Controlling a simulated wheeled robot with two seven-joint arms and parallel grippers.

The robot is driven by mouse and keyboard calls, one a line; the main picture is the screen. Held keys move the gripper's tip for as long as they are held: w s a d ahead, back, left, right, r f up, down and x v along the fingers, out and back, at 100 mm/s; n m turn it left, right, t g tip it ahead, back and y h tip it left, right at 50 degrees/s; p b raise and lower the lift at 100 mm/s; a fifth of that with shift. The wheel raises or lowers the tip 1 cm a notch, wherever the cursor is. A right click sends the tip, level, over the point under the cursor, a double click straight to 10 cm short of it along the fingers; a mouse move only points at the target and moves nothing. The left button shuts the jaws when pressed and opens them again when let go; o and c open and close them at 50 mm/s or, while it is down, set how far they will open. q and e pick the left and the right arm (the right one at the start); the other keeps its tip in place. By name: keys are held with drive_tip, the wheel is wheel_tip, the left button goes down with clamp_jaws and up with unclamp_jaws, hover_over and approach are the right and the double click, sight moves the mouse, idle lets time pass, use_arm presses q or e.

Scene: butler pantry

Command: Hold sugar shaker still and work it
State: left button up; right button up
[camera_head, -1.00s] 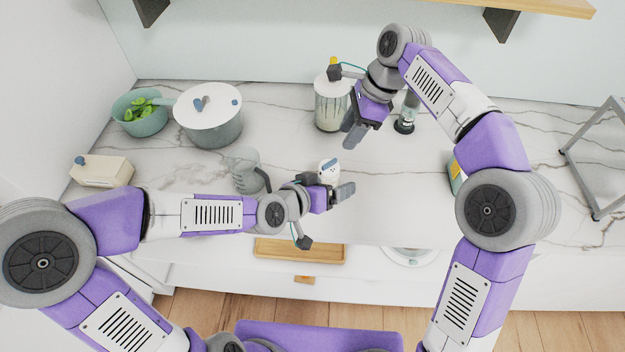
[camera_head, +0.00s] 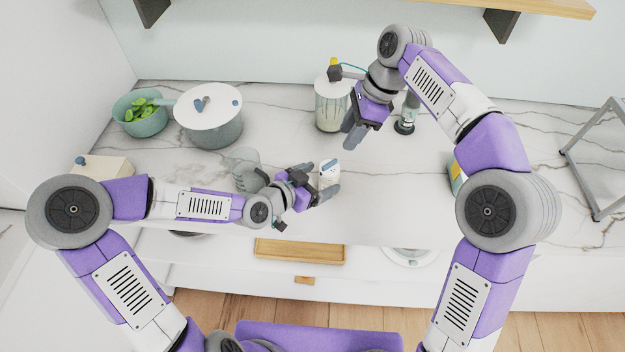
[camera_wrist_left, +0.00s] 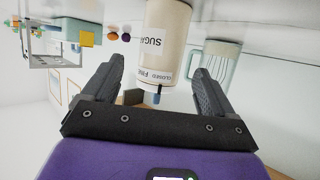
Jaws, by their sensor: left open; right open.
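The sugar shaker (camera_head: 329,172) is a small pale container on the marble counter in the head view. In the left wrist view the shaker (camera_wrist_left: 165,35) looks cream, with a "SUGAR" label, a second label with "CLOSED" on it, and a small blue part at its end. My left gripper (camera_head: 325,188) is open, with the shaker ahead of and partly between its fingers in the wrist view. I cannot tell whether they touch. My right gripper (camera_head: 355,132) is open and empty above the counter, behind and right of the shaker.
A clear jug (camera_head: 245,168) stands left of the shaker, close to my left arm. A blender-like jar (camera_head: 331,104) stands near my right gripper. A lidded pot (camera_head: 209,122) and a green bowl (camera_head: 140,122) stand at back left.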

use_arm(q)
drive_tip(key=x, duration=0.5)
drive_tip(key=shift+w+d+f, duration=0.25)
drive_tip(key=c, duration=1.3)
drive_tip(key=shift+o, duration=0.2)
use_arm(e)
drive_tip(key=shift+c, duration=0.7)
wheel_tip(320, 180, up, 3)
drive_tip(key=n+h, duration=0.4)
drive_tip(key=n, duration=0.3)
hover_over(329, 163)
drive_tip(key=shift+t, duration=0.3)
wheel_tip(329, 163, down, 12)
drive_tip(key=shift+f, duration=0.1)
